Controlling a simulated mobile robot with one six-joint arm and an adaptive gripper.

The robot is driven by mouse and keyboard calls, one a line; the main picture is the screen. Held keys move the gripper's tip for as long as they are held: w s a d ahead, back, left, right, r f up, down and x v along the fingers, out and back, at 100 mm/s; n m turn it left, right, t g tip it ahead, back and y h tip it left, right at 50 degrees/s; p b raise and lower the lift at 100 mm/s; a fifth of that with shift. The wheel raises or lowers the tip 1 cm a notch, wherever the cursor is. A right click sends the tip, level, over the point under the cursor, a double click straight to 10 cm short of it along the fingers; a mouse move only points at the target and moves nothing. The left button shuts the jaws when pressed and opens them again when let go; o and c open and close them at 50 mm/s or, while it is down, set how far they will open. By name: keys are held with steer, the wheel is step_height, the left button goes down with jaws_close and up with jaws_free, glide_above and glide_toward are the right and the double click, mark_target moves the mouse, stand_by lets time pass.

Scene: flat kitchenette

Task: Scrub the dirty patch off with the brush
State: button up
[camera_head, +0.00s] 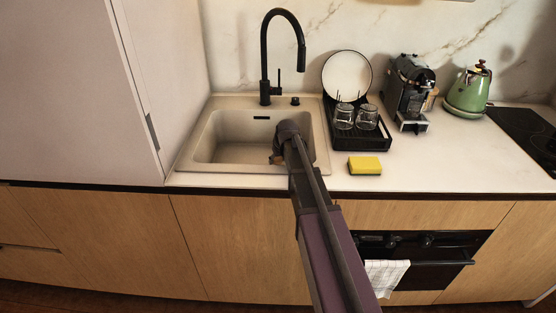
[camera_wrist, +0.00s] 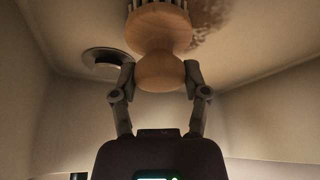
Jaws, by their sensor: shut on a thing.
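My gripper (camera_wrist: 158,80) is shut on the round knob of a wooden brush (camera_wrist: 160,30), seen in the wrist view. The brush's dark bristles show at the top edge, pointing away from the gripper. A brown, speckled dirty patch (camera_wrist: 212,14) lies on the sink floor just right of the brush head; the brush may hide part of it. I cannot tell whether the bristles touch the floor. In the head view my arm reaches down into the beige sink (camera_head: 225,134), and the arm hides most of the gripper and brush.
The drain (camera_wrist: 102,58) is left of the brush in the wrist view, with sink walls close around. A black faucet (camera_head: 265,70) stands behind the sink. A yellow-green sponge (camera_head: 364,165) and a black dish rack (camera_head: 375,143) with glasses and a plate sit to the right.

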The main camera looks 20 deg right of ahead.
steer(key=shift+w+a+f, duration=0.1)
steer(key=shift+w+a, duration=0.15)
steer(key=shift+a, duration=0.65)
steer(key=shift+w+a, duration=0.25)
steer(key=shift+a, duration=0.6)
steer(key=shift+w+a, duration=0.35)
steer(key=shift+a, duration=0.55)
steer(key=shift+w+a, duration=0.3)
steer(key=shift+a, duration=0.55)
steer(key=shift+w+d, duration=0.1)
steer(key=shift+w, duration=0.05)
steer(key=shift+w+d, duration=0.3)
steer(key=shift+w, duration=0.55)
